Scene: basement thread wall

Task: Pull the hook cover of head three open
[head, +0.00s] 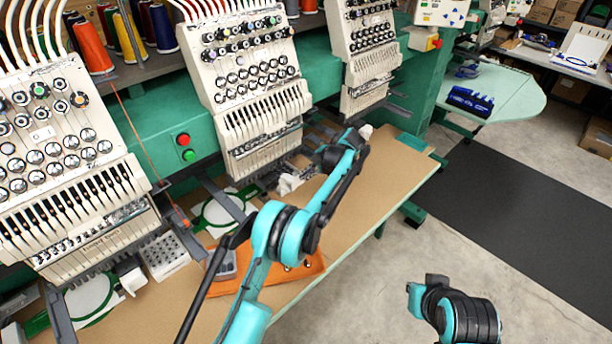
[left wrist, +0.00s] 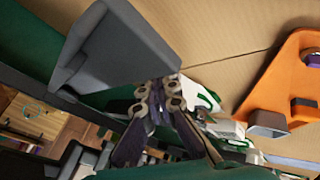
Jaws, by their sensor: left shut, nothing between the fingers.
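Three white embroidery heads stand in a row in the head view: the near left one (head: 62,160), the middle one (head: 250,70) and the far right one (head: 362,45). I read no head number with certainty. My left gripper (head: 303,164) is low by the base of the middle head, beside a small white part (head: 289,184). In the left wrist view my left gripper (left wrist: 160,128) is shut with nothing held. No hook cover shows clearly; the area under the middle head is partly hidden by my arm and the head. My right gripper is not seen, only part of that arm.
An orange tray (head: 312,268) lies on the tan table (head: 385,172); it also shows in the left wrist view (left wrist: 285,75). A green-rimmed hoop (head: 223,207) lies left of my left arm. A grey bracket (left wrist: 120,50) is close to the gripper. Floor at right is open.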

